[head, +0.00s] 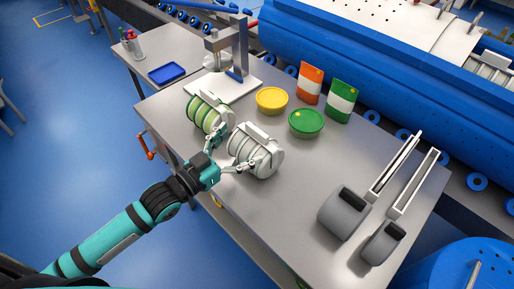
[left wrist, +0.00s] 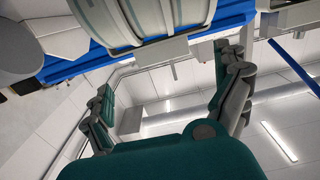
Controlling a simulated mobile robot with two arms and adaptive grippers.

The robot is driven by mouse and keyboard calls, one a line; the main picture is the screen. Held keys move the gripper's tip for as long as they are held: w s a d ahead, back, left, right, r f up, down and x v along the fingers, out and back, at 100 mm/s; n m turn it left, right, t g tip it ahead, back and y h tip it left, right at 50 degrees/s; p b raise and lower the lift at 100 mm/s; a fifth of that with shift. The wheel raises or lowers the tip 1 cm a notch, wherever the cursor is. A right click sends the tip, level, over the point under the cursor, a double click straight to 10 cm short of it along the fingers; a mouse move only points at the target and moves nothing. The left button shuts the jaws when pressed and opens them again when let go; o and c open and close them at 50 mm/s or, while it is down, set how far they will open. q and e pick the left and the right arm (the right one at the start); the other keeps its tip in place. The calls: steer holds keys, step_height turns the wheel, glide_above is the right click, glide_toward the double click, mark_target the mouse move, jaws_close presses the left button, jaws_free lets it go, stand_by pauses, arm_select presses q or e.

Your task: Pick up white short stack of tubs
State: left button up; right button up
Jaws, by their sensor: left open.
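The white short stack of tubs (head: 257,151) lies on its side on the grey table, held in a white carrier. My left gripper (head: 236,150) is open at its near left side, with one finger toward the gap beside the green stack and the other by the white stack's front. Contact is unclear. In the left wrist view the open fingers (left wrist: 168,72) have a pale, banded stack (left wrist: 150,18) beyond them at the top edge; which stack this is, I cannot tell. My right gripper is not in view.
A green-and-white tub stack (head: 205,113) lies close behind, to the left. Yellow (head: 271,100) and green (head: 306,122) bowls stand farther back. A press (head: 230,65) stands at the back left. Grey scoops (head: 344,212) lie at right; the table front is clear.

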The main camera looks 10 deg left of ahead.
mark_target(255, 132)
arm_select(q)
steer(key=shift+w+d, duration=0.3)
steer(key=shift+w, duration=0.25)
steer(key=p+x, duration=0.1)
steer(key=x, duration=0.3)
steer(key=shift+w+f+p, duration=0.1)
steer(key=shift+w+p, duration=0.2)
steer(key=shift+w, duration=0.1)
steer(key=shift+s, duration=0.1)
steer(key=shift+c, duration=0.8)
steer(key=c, duration=1.6)
steer(key=shift+r, duration=0.2)
steer(key=shift+c, duration=0.3)
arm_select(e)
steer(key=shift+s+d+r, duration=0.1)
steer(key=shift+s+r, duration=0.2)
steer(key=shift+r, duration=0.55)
